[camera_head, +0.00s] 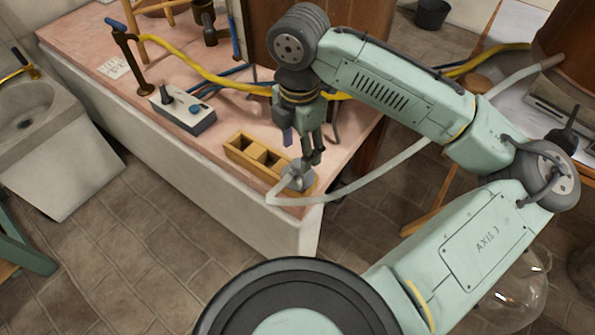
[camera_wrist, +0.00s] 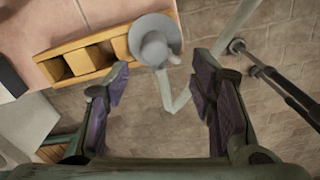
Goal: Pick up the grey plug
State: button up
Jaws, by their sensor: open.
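The grey plug (camera_head: 298,178) sits at the right end of a wooden rack (camera_head: 240,153) near the table's front corner. In the wrist view the plug (camera_wrist: 153,42) shows as a round grey disc with a knob, over the end of the wooden rack (camera_wrist: 62,52). A pale hose runs by it. My gripper (camera_head: 312,160) is above and close to the plug in the head view. In the wrist view my gripper (camera_wrist: 160,85) is open, its purple-padded fingers apart, with the plug beyond the fingertips. Nothing is between the fingers except part of the pale hose behind.
The pale hose (camera_head: 380,168) loops from the plug past the table edge. A grey control box (camera_head: 183,110) and a yellow hose (camera_head: 195,65) lie on the pink tabletop (camera_head: 80,35) further left. Brown floor tiles (camera_head: 150,250) lie below the table's front edge.

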aim_at(298, 163)
jog(key=shift+w+a+f, duration=0.1)
jog(key=shift+w+f, duration=0.1)
jog(key=shift+f, duration=1.4)
jog(key=shift+w+a+f, duration=0.1)
jog(key=shift+w+f, duration=0.05)
jog(key=shift+f, duration=1.4)
jog(key=shift+c, duration=0.2)
grip_shut()
